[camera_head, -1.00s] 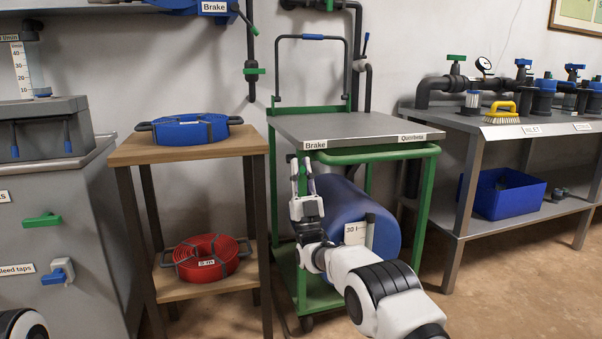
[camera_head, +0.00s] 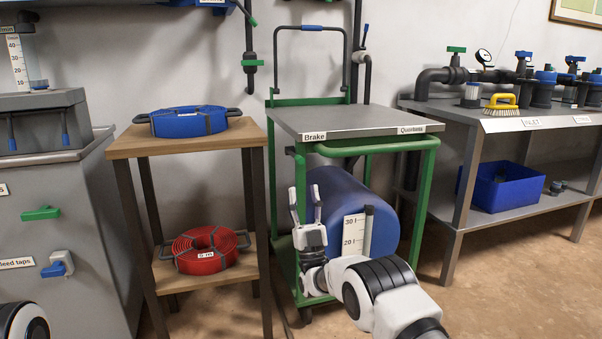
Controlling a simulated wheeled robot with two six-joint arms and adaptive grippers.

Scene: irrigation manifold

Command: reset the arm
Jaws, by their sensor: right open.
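My right gripper (camera_head: 306,206) is open and empty, its fingers pointing up. It is in front of the left part of the green trolley (camera_head: 428,200), below the tray top, with the blue drum (camera_head: 340,195) behind and to its right. My right arm (camera_head: 375,290) comes in from the bottom right. My left gripper is not in view; only a white rounded part of mine shows at the bottom left corner.
A wooden stand (camera_head: 130,149) left of the trolley holds a blue hose coil (camera_head: 188,122) and, below, a red one (camera_head: 206,249). At right, a metal bench (camera_head: 500,124) carries pipes, a yellow brush (camera_head: 501,104) and a blue crate (camera_head: 505,190).

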